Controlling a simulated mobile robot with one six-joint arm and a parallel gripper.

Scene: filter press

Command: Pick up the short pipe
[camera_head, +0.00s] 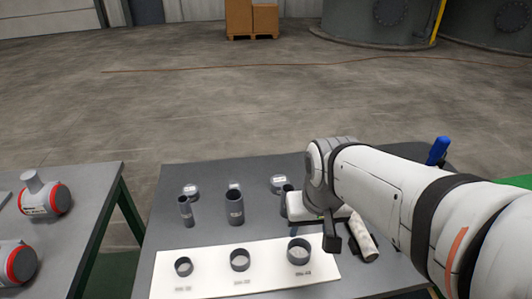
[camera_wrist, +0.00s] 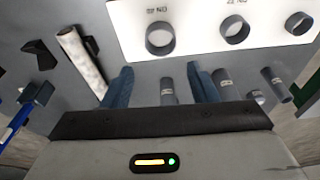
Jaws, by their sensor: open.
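Three dark grey upright pipes stand on the grey table behind the white board. In the head view these are a narrow left pipe (camera_head: 186,211), a wider middle pipe (camera_head: 235,208) and a right pipe (camera_head: 286,198) partly hidden by my gripper. Which one is the short pipe is not certain. No contact is visible.
A white board (camera_head: 215,281) with several dark rings lies at the table's front. A white cylinder (camera_wrist: 80,58) and black pieces lie beside my gripper. A blue-handled object (camera_head: 438,150) is at the back right. Another table (camera_head: 82,200) with red-and-grey parts stands left.

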